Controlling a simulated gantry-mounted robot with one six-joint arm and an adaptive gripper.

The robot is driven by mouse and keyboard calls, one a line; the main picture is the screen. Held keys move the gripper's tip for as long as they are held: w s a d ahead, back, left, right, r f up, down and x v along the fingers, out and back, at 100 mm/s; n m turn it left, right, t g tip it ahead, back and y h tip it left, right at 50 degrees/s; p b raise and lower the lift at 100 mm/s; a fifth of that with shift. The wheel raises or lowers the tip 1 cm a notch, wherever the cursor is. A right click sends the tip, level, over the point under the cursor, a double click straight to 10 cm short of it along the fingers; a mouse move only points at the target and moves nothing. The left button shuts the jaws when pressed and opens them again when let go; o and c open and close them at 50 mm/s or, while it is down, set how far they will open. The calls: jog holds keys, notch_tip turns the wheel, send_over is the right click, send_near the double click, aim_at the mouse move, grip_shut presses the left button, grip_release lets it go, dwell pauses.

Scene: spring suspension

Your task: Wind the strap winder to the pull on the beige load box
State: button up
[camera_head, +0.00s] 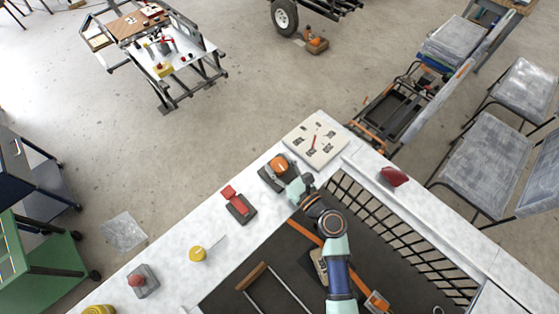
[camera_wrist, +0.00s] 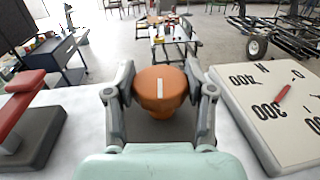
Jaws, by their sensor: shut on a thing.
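The strap winder is an orange knob (camera_wrist: 161,88) with a white line, on a dark base, also seen in the head view (camera_head: 278,163). In the wrist view my gripper (camera_wrist: 160,84) has one finger on each side of the knob and is shut on it. The white line runs nearly straight up in that view. A pale gauge board (camera_head: 316,139) with a red needle stands right of the winder; the wrist view shows its numerals 300 and 400 (camera_wrist: 258,95). A beige box (camera_head: 318,265) lies in the dark bed beside an orange strap, partly hidden by my arm.
A red lever on a dark base (camera_head: 239,205), a yellow knob (camera_head: 198,254) and a red button on a grey box (camera_head: 142,281) stand along the white ledge. A dark red object (camera_head: 393,176) lies on the right ledge, above a black grille (camera_head: 390,235).

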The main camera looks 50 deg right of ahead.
jog(key=o, duration=1.2)
jog(key=s, duration=0.3)
jog(key=s+a, duration=0.1)
jog(key=s, duration=0.3)
jog(key=s+a, duration=0.1)
jog(key=s, duration=0.3)
jog(key=shift+s+a, duration=0.1)
jog(key=shift+s, duration=0.3)
